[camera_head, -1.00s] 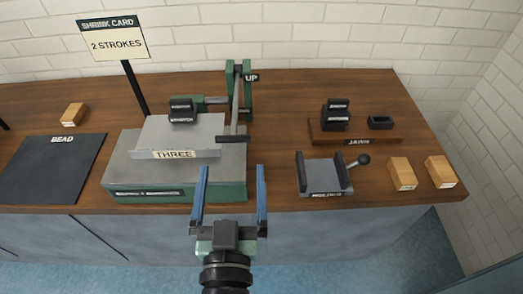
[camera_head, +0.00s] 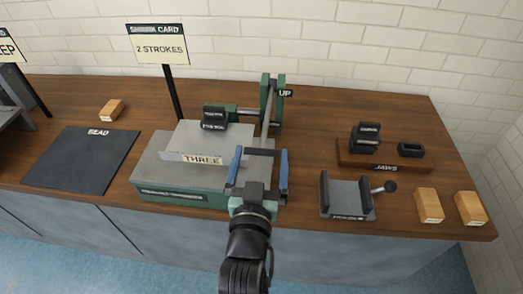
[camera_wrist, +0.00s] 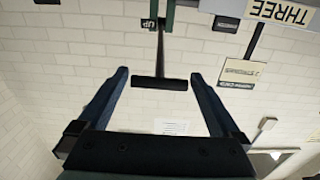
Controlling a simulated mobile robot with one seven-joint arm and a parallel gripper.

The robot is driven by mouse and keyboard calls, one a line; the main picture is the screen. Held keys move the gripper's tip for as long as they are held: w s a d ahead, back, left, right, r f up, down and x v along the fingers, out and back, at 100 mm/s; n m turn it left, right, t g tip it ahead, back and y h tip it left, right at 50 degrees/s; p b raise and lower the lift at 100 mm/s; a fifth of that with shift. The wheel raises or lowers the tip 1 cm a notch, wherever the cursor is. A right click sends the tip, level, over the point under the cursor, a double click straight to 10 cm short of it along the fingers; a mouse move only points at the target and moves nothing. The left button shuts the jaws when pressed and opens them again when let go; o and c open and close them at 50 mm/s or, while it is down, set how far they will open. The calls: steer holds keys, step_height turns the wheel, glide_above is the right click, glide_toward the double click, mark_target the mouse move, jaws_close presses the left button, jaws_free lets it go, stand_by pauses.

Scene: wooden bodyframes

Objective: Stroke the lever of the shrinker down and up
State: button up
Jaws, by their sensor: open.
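The shrinker (camera_head: 160,193) is a green and grey machine at the left-centre of the bench, with a plate marked THREE (camera_head: 202,159). Its lever (camera_head: 266,113) runs from the green post marked UP (camera_head: 286,93) to a dark crossbar handle (camera_head: 262,152). My gripper (camera_head: 261,152) is open, its blue fingers on either side of the handle in the head view. In the wrist view the handle (camera_wrist: 160,84) shows between and slightly beyond the open fingertips (camera_wrist: 158,75). I cannot tell whether they touch it. A card reading 2 STROKES (camera_head: 161,48) stands behind the shrinker.
To the right are a grey fixture with a ball knob (camera_head: 347,199), a JAWS board (camera_head: 375,166) with dark blocks and two wooden blocks (camera_head: 429,205) (camera_head: 470,208). A dark BEAD mat (camera_head: 82,160) and a wooden block (camera_head: 112,110) lie left. Bare bench shows behind the mat.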

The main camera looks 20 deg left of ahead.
steer(key=shift+x, duration=0.8)
jaws_close()
